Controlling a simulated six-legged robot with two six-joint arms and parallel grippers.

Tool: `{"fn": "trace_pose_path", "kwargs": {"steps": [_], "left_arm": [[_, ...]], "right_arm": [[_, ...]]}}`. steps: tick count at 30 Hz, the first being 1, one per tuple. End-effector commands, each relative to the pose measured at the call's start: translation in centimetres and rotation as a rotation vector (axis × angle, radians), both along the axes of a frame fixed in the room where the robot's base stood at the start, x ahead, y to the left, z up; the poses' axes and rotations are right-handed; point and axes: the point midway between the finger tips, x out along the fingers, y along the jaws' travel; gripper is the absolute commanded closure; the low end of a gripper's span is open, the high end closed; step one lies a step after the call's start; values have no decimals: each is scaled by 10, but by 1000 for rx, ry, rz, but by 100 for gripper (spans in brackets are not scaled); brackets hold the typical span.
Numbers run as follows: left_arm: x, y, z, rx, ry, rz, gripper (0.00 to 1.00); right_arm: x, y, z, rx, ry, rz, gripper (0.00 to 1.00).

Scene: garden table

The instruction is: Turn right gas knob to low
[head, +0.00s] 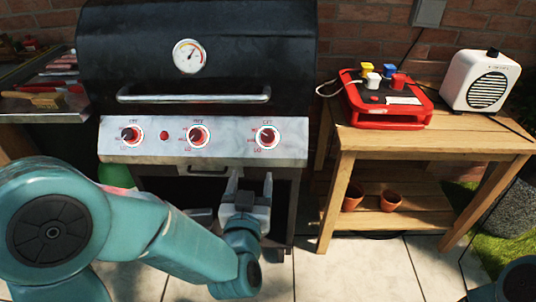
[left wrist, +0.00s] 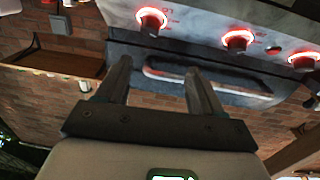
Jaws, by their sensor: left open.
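The right gas knob (head: 267,137) is a dark knob with a glowing red ring at the right end of the grill's silver control panel (head: 228,139). Its pointer is too small to read surely; OFF is printed above it and LO below. My left gripper (head: 250,184) is open and empty, just below the panel and below the right knob, fingers pointing up and apart from it. In the left wrist view, which appears turned over, the right knob (left wrist: 152,21) is at the top, beyond the open left gripper (left wrist: 158,72). My right gripper is out of view.
The middle knob (head: 198,135), a red button (head: 164,135) and the left knob (head: 131,135) share the panel. The lid handle (head: 193,97) runs above. A wooden side table (head: 440,142) at right bears a red case (head: 390,112) and a white speaker (head: 480,80).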

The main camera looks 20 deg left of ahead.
Motion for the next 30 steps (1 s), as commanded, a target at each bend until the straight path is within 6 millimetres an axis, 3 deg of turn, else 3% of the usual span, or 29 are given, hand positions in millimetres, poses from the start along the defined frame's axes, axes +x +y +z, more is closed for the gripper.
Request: {"fn": "trace_pose_path", "kwargs": {"steps": [1,8,24,30], "left_arm": [[-2,-7,-4,-5,-20,-15,33],[6,-15,0,-9,-33,-37,33],[126,10,-1,-8,-31,-37,33],[152,15,-1,-6,-30,-38,33]], "right_arm": [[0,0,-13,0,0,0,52],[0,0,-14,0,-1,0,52],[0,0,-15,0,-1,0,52],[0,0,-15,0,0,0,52]]}}
